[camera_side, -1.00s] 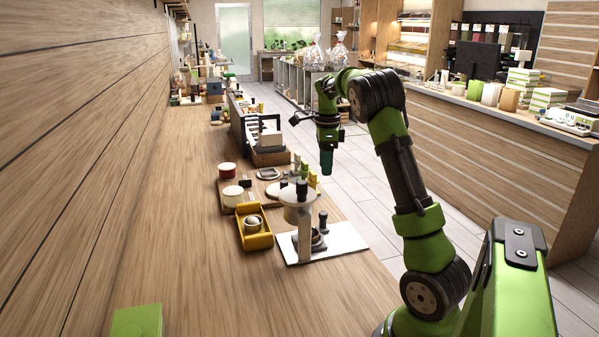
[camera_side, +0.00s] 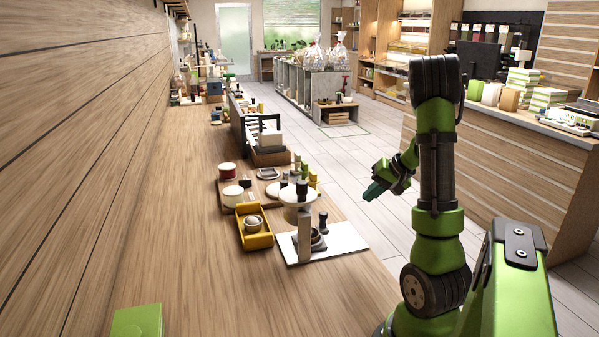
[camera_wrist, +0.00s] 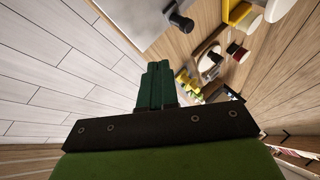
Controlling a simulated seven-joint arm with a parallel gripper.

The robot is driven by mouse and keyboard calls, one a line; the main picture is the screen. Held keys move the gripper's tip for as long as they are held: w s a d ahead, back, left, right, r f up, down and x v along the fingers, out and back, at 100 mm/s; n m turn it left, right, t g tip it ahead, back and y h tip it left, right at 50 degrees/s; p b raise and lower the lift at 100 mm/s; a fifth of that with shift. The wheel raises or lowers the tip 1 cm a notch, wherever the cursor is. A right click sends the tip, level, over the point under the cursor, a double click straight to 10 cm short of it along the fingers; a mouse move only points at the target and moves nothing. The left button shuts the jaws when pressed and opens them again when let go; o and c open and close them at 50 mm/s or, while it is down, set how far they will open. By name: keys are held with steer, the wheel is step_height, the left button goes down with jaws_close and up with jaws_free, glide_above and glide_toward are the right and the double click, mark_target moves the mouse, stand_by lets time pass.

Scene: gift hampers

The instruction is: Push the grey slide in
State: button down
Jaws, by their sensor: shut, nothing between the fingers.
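My gripper (camera_side: 374,191) hangs in free air to the right of the table, over the floor, with its dark green fingers together and empty. The fingers also show in the wrist view (camera_wrist: 154,84). A white board (camera_side: 346,239) lies on the table, left of and below my gripper in the side view. On it stand a grey upright block (camera_side: 305,232), a round grey part beside it and a dark knob (camera_side: 323,218). I cannot tell which part is the grey slide. In the wrist view the white board (camera_wrist: 150,22) and dark knob (camera_wrist: 181,22) are at the top, apart from the fingers.
A yellow tray (camera_side: 256,240) with a round pale item stands left of the board. Red and white round tins (camera_side: 232,194), a round pale disc and several small bottles stand behind. The table's near left is mostly clear. Floor lies open between table and counter (camera_side: 500,150).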

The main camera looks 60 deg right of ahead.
steer(key=w+f+n, duration=0.1)
steer(key=w+f, duration=0.1)
steer(key=w+f+n, duration=0.1)
steer(key=w+f, duration=0.1)
steer(key=f, duration=0.1)
steer(key=w+d+f, duration=0.1)
steer(key=w+f, duration=0.1)
steer(key=f, duration=0.1)
steer(key=shift+w+f+n, duration=0.15)
steer(key=shift+f+n, duration=0.1)
steer(key=shift+n, duration=0.15)
steer(key=shift+w+a+r, duration=0.1)
steer(key=shift+w+a, duration=0.2)
steer(key=shift+w, duration=0.25)
steer(key=shift+w+a+r, duration=0.1)
steer(key=shift+w+a, duration=0.15)
steer(key=shift+w, duration=0.3)
steer(key=shift+w+a, duration=0.3)
steer(key=shift+w, duration=0.15)
